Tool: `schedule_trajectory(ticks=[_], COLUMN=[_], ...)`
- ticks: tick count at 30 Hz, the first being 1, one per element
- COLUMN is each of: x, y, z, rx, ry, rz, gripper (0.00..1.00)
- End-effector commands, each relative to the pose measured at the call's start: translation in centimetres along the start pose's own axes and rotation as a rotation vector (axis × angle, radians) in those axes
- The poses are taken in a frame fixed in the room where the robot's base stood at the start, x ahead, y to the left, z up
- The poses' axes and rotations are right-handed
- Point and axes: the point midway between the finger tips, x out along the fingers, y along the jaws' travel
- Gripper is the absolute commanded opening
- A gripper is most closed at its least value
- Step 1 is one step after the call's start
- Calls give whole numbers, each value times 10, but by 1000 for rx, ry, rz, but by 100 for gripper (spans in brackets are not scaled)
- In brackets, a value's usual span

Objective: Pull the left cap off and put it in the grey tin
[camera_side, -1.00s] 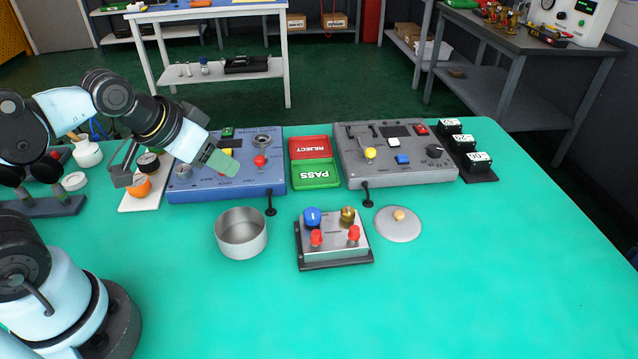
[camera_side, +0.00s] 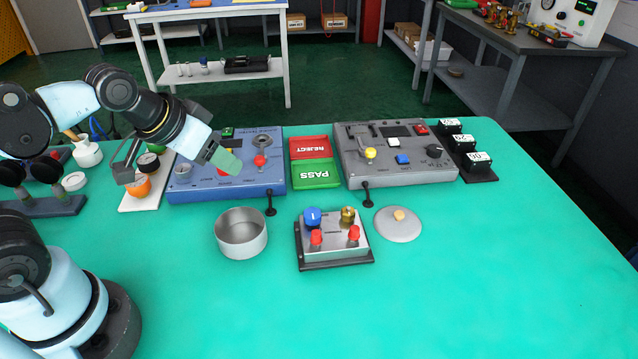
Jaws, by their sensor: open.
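The valve positioner (camera_side: 333,251) is a silver box on a dark base at the middle of the table. Two red caps stand upright on its near side, the left cap (camera_side: 316,238) and the right cap (camera_side: 354,234). A blue knob (camera_side: 312,217) and a brass fitting (camera_side: 348,215) sit behind them. The grey tin (camera_side: 242,248) stands open just left of the positioner, and no cap shows inside it. My gripper (camera_side: 175,169) is open with its fingers wide apart, above the blue panel's left part, well up and left of the caps. Nothing shows between its fingers.
A round grey lid (camera_side: 397,228) lies right of the positioner. Behind are a blue panel (camera_side: 225,187), red and green trays (camera_side: 315,173) and a grey panel (camera_side: 420,173). Small black stalks stand in front of both panels. The table's front and right are clear.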

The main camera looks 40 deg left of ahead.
Motion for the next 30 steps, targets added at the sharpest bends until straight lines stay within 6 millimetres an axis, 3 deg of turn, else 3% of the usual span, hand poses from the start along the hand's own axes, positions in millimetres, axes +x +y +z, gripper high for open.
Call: schedule_trajectory(ticks=[5,15,24,30], x=[-4,3,21,28], y=[26,106,183,208], z=[-27,-78,-92,-91], rx=[-64,-235,-350,-386], ry=[-92,-353,-538,-588], rz=[34,26,-78,-129], gripper=[48,48,48,48])
